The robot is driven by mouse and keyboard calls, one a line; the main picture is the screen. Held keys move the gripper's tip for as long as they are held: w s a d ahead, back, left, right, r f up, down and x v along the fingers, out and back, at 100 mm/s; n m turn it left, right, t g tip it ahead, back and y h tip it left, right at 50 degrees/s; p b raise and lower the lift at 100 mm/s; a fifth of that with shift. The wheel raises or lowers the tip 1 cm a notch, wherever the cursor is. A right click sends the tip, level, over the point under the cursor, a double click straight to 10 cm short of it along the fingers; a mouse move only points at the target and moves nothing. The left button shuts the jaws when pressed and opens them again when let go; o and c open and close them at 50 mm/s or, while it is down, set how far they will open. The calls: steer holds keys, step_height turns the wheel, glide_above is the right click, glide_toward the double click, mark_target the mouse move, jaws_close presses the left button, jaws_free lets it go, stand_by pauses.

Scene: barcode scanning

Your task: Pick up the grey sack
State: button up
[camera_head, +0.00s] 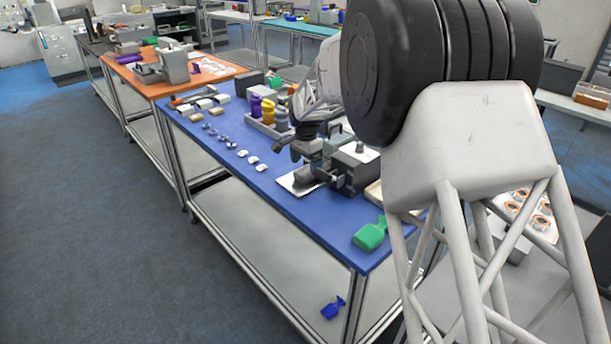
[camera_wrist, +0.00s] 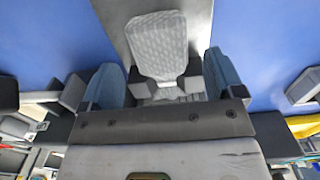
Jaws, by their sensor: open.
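The grey sack (camera_wrist: 158,45) lies on a flat metal plate (camera_wrist: 203,25) in the wrist view, its patterned broad part pointing away from me. My gripper (camera_wrist: 160,78) is open, with one finger on each side of the sack's near, narrower end. I cannot tell whether the fingers touch it. In the head view my gripper (camera_head: 307,158) is low over the plate (camera_head: 293,184) on the blue table, and the grey sack (camera_head: 309,175) shows partly beneath it.
A dark boxy device (camera_head: 354,165) stands close to the right of my gripper. A tray behind holds purple (camera_head: 255,106) and yellow (camera_head: 268,110) sacks. A green sack (camera_head: 370,235) lies near the blue table's (camera_head: 315,218) front corner; a blue sack (camera_head: 333,307) lies lower down.

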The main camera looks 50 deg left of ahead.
mark_target(305, 170)
steer(key=shift+f, duration=1.8)
steer(key=c, duration=1.1)
steer(key=shift+r, duration=0.15)
step_height(305, 170, up, 10)
steer(key=shift+f, duration=0.1)
